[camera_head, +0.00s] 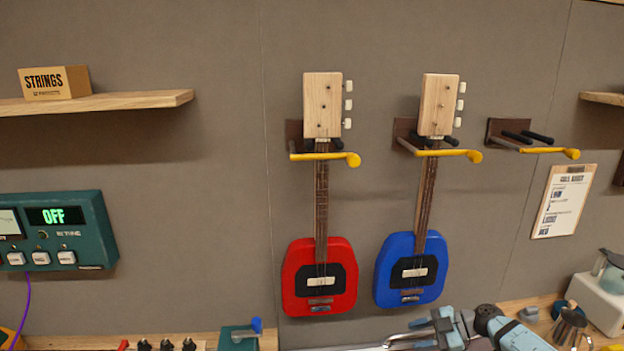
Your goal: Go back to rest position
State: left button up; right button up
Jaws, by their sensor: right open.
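My right gripper (400,337) is low in the head view, right of centre, pointing left. Its jaws are open, and I see nothing between them. Its arm (510,334) comes in from the lower right. It is just below the blue guitar (384,272) in the picture; the gap in depth is hard to judge. The red guitar (290,277) hangs to the left of the blue one. Both hang upright by their necks on wall hangers with yellow bars. My left gripper is out of view.
An empty wall hanger (550,151) is to the right, above a clipboard (564,201). A shelf (120,101) with a strings box (75,82) is at left, above a teal unit (95,222) reading OFF. Items line the bench at the bottom, including a grey-white appliance (598,302) at right.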

jog(key=s+a+f+m+t+y+p, duration=0.1)
jog(key=s+a+f+m+t+p, duration=0.1)
jog(key=s+a+m+t, duration=0.6)
jog(key=s+f+m+h, duration=0.1)
jog(key=s+m+h, duration=0.2)
jog(key=s, duration=0.6)
jog(key=s+f+m+h+p, duration=0.1)
jog(key=s+f+m+h, duration=0.1)
jog(key=s, duration=0.7)
jog(key=s+f+m+h+p, duration=0.1)
jog(key=s+m+h, duration=0.3)
jog(key=s, duration=0.5)
jog(key=shift+a+f+m+h, duration=0.3)
jog(key=shift+f+h, duration=0.4)
jog(key=shift+h, duration=0.2)
